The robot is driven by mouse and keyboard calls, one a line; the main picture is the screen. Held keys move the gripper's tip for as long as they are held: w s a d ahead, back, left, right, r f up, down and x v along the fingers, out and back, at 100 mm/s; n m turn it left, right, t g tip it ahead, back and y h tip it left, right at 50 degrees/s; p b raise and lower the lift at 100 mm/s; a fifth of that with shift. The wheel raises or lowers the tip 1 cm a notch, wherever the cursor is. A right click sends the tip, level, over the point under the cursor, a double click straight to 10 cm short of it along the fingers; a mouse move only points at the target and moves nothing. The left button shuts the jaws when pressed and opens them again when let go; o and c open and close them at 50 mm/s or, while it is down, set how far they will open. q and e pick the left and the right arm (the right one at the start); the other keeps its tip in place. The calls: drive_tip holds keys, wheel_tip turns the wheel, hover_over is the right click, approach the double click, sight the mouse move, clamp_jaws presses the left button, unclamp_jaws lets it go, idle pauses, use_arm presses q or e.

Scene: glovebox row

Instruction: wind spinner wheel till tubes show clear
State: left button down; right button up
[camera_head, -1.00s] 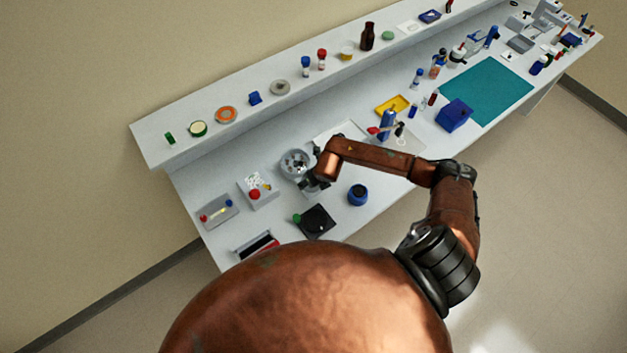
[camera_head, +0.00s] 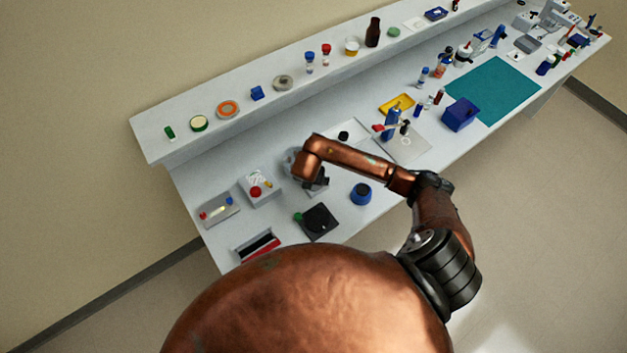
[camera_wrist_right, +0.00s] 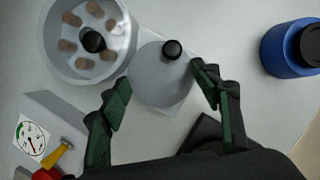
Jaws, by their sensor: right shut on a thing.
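The spinner's round grey bowl (camera_wrist_right: 88,40) is in the right wrist view at top left, with several brown tubes (camera_wrist_right: 68,46) set in a ring around a black hub. Beside it is the grey spinner wheel (camera_wrist_right: 160,85) with a black knob (camera_wrist_right: 172,49) near its rim. My right gripper (camera_wrist_right: 163,85) has its green-padded fingers on either side of the wheel, shut on it. In the head view my right gripper (camera_head: 316,182) is at the spinner, and my forearm hides most of the bowl (camera_head: 290,160). My left gripper is out of view.
A grey box (camera_head: 262,190) with a dial gauge and red knob stands left of the spinner. A blue pot (camera_head: 360,193) stands to the right, and a black plate (camera_head: 318,222) lies in front. A shelf runs along the back.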

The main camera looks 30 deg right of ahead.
drive_tip(key=shift+s+f, duration=0.3)
drive_tip(key=shift+f, duration=0.05)
drive_tip(key=o, duration=1.2)
drive_tip(key=shift+w, duration=0.3)
drive_tip(key=shift+o, duration=0.2)
drive_tip(key=shift+r, duration=0.2)
drive_tip(key=shift+r, duration=0.15)
drive_tip(key=v, duration=1.1)
drive_tip(key=shift+r, duration=0.35)
